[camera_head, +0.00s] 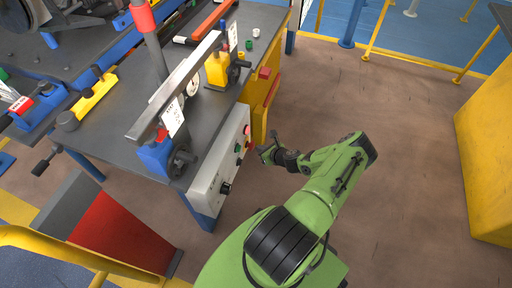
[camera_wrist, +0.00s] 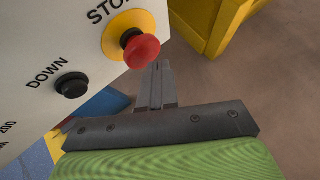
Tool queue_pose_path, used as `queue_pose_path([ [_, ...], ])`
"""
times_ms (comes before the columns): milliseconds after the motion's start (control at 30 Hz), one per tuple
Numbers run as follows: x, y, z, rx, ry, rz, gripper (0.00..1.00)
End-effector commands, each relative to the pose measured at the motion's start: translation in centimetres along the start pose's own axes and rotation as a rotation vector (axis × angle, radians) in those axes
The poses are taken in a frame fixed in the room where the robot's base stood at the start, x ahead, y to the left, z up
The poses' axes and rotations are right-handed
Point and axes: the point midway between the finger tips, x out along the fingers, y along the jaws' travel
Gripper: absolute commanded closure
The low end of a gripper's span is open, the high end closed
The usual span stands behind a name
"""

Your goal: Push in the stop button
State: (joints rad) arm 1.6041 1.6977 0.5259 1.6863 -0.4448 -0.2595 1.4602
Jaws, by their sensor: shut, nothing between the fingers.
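The stop button is a red mushroom knob (camera_wrist: 141,51) on a yellow round collar (camera_wrist: 115,36), under the letters STOP on a pale control panel (camera_wrist: 40,45). The knob stands out from its collar. My gripper (camera_wrist: 160,68) is shut and empty. Its fingertips show just below and right of the knob in the wrist view; I cannot tell whether they touch it. In the head view my gripper (camera_head: 266,148) is beside the right end of the control panel (camera_head: 212,172), where red and yellow show small.
A black DOWN button (camera_wrist: 71,85) sits beside the stop button. The panel is on the front of a grey workbench (camera_head: 110,125) with a yellow cabinet (camera_head: 262,100) beyond. A red block-like barrier (camera_head: 120,235) stands at lower left. Open floor lies to the right.

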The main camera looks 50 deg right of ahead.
Motion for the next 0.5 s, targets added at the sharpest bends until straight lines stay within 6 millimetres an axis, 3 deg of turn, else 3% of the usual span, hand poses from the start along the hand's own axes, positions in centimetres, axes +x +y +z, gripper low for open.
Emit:
queue_pose_path([
  [500,-1.3,-0.9,-0.9,0.000,0.001,-0.001,1.00],
])
